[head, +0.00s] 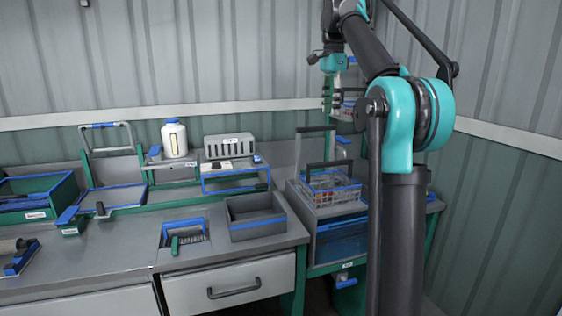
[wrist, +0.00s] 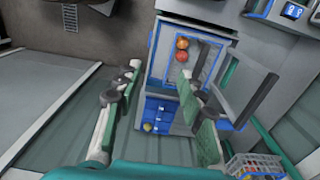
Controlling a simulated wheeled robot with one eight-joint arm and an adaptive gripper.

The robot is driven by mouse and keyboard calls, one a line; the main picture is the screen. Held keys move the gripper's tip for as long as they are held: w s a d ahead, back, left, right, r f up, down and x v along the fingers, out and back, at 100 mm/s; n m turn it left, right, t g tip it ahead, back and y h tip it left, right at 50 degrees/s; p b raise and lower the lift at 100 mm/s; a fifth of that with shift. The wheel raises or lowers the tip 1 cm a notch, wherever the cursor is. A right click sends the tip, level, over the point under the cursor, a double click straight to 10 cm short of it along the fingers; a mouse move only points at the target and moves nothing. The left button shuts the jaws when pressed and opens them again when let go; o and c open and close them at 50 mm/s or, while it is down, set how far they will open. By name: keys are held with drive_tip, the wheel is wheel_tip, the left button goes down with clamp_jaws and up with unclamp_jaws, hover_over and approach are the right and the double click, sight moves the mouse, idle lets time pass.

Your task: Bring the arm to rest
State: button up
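My arm rises on the right of the head view and bends over at the top. My gripper (head: 335,98) hangs high above the wire basket side of the bench, in front of the wall. In the wrist view my gripper (wrist: 163,78) has its two fingers well apart. Nothing is held between them.
A wire basket (head: 331,187) with red contents stands on a cabinet below my arm. A grey bin (head: 256,216), a white bottle (head: 174,138) and a green crate (head: 38,197) are on the bench to the left. The upper wall area left of my arm is clear.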

drive_tip(key=s+d+f+n+t, duration=0.1)
drive_tip(key=s+f+n, duration=0.3)
drive_tip(key=f, duration=0.8)
drive_tip(key=s+d+f+n+t, duration=0.1)
drive_tip(key=s+f+n, duration=0.2)
drive_tip(key=s+f, duration=0.55)
drive_tip(key=s+d+f+n+t, duration=0.1)
drive_tip(key=s+f+n, duration=0.2)
drive_tip(key=f, duration=1.1)
drive_tip(key=s+f+n+t, duration=0.1)
drive_tip(key=s+f+n, duration=0.3)
drive_tip(key=s+f, duration=1)
drive_tip(key=shift+s+d, duration=0.2)
drive_tip(key=shift+s, duration=0.15)
